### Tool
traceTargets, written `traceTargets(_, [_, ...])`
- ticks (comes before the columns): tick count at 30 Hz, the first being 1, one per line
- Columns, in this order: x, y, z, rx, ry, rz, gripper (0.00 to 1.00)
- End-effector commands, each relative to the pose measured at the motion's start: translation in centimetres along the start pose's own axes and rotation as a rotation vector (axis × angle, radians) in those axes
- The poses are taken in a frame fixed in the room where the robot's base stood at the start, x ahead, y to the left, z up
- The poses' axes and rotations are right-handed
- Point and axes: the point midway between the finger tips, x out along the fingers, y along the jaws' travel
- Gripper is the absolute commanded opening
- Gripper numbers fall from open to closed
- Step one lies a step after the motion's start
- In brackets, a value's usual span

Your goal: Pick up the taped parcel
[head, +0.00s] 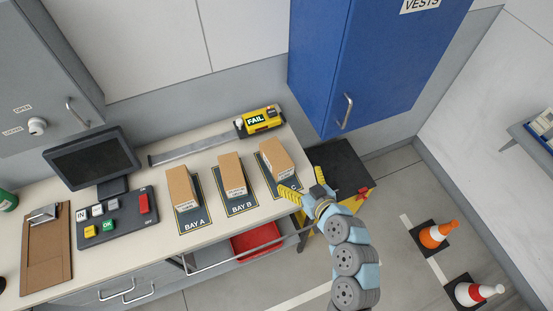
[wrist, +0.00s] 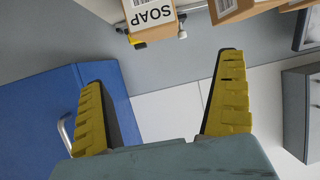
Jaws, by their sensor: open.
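Three brown cardboard parcels stand on the counter: one on bay A (head: 182,186), one on bay B (head: 231,171), one on the third mat (head: 276,157). Each has a white label on its front, too small to read in the head view; I cannot tell which one is taped. The wrist view shows a parcel labelled SOAP (wrist: 152,17) beyond my fingers and a second parcel (wrist: 232,8) to its right, cut by the frame edge. My gripper (head: 305,187) is open and empty, near the counter's right end beside the third parcel. Its yellow fingers also show in the wrist view (wrist: 160,85).
A yellow FAIL device (head: 259,121) lies behind the parcels. A blue cabinet (head: 375,60) hangs at the upper right, above a black-topped stand (head: 343,165). A monitor (head: 92,160), button panel (head: 116,220) and clipboard (head: 47,250) fill the left.

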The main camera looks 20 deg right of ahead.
Motion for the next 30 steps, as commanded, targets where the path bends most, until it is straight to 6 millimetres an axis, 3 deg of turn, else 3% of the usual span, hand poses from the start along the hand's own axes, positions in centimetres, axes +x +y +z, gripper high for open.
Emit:
traceTargets(21, [8.8, 0.1, -0.3, 0.001, 0.002, 0.002, 1.00])
traceTargets(30, [10.1, 0.1, -0.2, -0.002, 0.003, 0.003, 1.00])
